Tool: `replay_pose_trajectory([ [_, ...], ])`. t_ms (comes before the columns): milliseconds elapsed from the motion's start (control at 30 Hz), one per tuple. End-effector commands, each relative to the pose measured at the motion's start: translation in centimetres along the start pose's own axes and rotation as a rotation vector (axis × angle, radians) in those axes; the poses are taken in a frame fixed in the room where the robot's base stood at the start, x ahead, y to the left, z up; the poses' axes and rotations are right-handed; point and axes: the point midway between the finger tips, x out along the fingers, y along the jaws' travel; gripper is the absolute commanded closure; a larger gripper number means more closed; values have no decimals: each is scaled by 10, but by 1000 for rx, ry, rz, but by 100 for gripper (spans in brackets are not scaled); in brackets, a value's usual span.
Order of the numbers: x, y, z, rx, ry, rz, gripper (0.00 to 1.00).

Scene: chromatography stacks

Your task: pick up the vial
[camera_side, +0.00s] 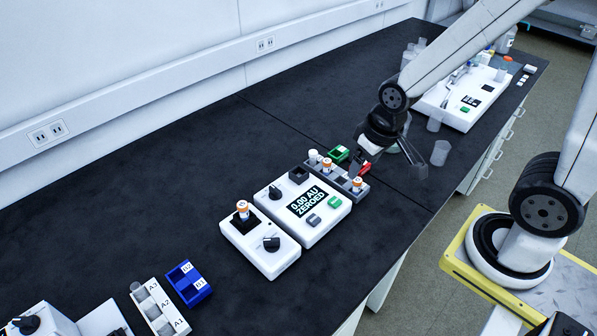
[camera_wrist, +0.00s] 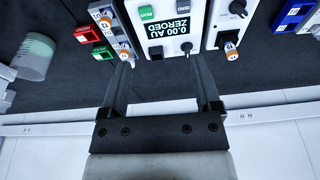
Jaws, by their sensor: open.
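Several small vials with orange and white on them are in view. One vial (camera_side: 327,164) stands in a grey rack, with another vial (camera_side: 357,184) at the rack's near end. A further vial (camera_side: 242,209) stands upright on a white device with a black knob; it also shows in the wrist view (camera_wrist: 231,53). A rack vial (camera_wrist: 123,51) shows close to the left fingertip in the wrist view. I cannot tell which vial is meant. My gripper (camera_wrist: 161,62) is open and empty, its fingers apart; in the side view it hangs beyond the rack.
A white meter (camera_side: 312,207) reads "0.00 AU ZEROED" beside the grey rack (camera_side: 338,176). Red (camera_side: 366,167) and green (camera_side: 338,153) holders flank the rack. A blue holder (camera_side: 188,283) is at front left. Clear cups stand near my gripper. The bench behind the devices is bare.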

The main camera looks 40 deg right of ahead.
Motion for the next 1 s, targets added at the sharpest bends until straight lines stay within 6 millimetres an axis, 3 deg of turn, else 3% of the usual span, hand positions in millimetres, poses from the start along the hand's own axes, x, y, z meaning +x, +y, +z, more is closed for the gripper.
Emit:
replay_pose_trajectory([
  [467,25,-37,-70,440,-68,3,19],
  [1000,77,-106,-142,1061,-145,75,19],
])
